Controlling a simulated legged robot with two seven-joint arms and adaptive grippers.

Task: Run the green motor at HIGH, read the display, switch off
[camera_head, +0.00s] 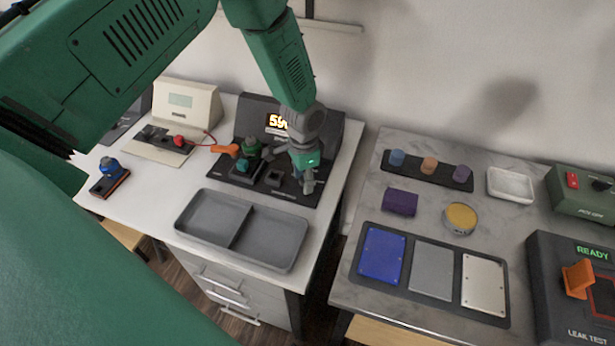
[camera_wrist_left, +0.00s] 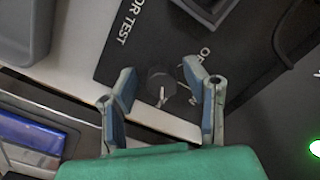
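The black motor test station (camera_head: 268,190) stands on the white table. Its lit display (camera_head: 276,121) shows digits starting with "59"; my left arm hides the rest. A green motor-like part (camera_head: 251,147) sits on the station, with a smaller teal part (camera_head: 243,166) in front of it. My left gripper (camera_head: 308,182) is over the station's right end. In the left wrist view its open fingers (camera_wrist_left: 160,72) are on either side of a dark knob (camera_wrist_left: 161,82), with gaps showing. The knob's white pointer aims down in that picture; "OFF" is lettered beside it. My right gripper is not in view.
A grey two-part tray (camera_head: 238,235) lies in front of the station. An orange part (camera_head: 226,149) is at its left, beside a beige device (camera_head: 187,104). A blue-and-orange part (camera_head: 110,177) lies further left. A marble table (camera_head: 345,285) with coloured plates stands right, past a gap.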

